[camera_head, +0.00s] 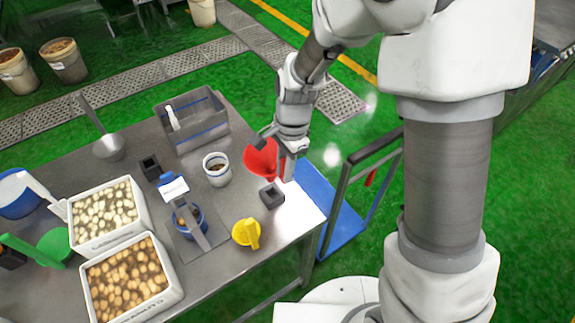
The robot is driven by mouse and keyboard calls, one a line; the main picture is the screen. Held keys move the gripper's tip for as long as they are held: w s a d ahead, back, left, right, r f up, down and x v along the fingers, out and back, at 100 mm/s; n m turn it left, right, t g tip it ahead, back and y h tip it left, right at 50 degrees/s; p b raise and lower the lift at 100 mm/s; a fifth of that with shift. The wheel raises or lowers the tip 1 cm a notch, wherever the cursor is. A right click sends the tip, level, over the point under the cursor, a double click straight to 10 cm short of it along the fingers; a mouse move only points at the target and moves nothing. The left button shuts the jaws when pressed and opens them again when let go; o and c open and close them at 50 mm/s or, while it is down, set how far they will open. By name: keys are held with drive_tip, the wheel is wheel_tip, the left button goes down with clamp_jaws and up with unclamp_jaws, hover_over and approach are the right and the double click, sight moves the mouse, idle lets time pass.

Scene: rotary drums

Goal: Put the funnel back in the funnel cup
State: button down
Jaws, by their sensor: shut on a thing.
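The red funnel (260,160) is in my gripper (277,150), near the right edge of the metal table. My gripper is shut on it, and its fingers and wrist hide part of the funnel. The wide red part faces left; I cannot tell whether it touches the table. A small dark square cup (271,197) stands just below the funnel in the picture, close to the table's right edge. A similar dark square cup (150,168) stands further left. I cannot tell which one is the funnel cup.
A white cup (217,160) stands left of the funnel, with a grey bin (217,132) behind it. A yellow scoop (246,234) and a blue cup (181,227) are nearer. Two white crates (127,319) fill the left. A blue cart (345,225) stands beyond the right edge.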

idle(0.3)
drive_tip(key=shift+f+b, duration=2.15)
drive_tip(key=shift+f, duration=0.75)
drive_tip(key=shift+f+b, duration=1.5)
drive_tip(key=shift+f, duration=0.7)
drive_tip(key=c, duration=0.7)
unclamp_jaws()
drive_tip(key=shift+r, duration=0.1)
drive_tip(key=r, duration=0.5)
drive_tip(key=d+r+p, duration=0.1)
drive_tip(key=r, duration=0.5)
drive_tip(key=w+r, duration=0.1)
drive_tip(key=r, duration=0.5)
drive_tip(key=shift+w+d, duration=0.1)
drive_tip(key=shift+d, duration=0.2)
